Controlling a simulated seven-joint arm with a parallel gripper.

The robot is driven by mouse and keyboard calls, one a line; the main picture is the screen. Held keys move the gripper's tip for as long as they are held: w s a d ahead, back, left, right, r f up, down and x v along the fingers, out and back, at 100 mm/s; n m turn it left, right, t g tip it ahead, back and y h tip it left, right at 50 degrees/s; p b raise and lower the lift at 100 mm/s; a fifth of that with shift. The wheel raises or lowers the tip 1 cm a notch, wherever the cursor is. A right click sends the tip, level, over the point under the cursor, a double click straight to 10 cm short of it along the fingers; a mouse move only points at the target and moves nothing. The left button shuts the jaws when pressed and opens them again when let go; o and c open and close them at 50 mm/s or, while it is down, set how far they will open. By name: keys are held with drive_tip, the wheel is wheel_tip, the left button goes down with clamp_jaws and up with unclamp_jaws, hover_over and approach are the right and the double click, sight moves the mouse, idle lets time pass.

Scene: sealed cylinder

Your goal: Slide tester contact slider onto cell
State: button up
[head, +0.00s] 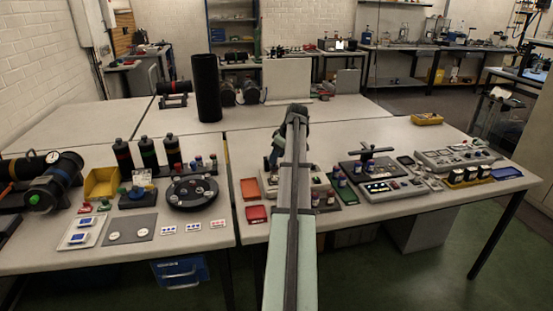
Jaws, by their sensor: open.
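My arm reaches from the bottom centre over the right-hand table. My gripper (275,158) hangs at its far end, open, partly hidden by the arm, above a pale unit left of the arm. Another grey unit (456,158) with a dark part on top lies farther right. I cannot tell which part is the tester's contact slider. My gripper is apart from both units.
A tall black cylinder (206,88) stands at the back. Red trays (257,214) lie left of my arm. A round black rack (192,191), dark bottles (148,152) and a yellow bin (101,183) fill the left table. A yellow tray (427,119) is at the back right.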

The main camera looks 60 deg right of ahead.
drive_tip(key=v, duration=1.2)
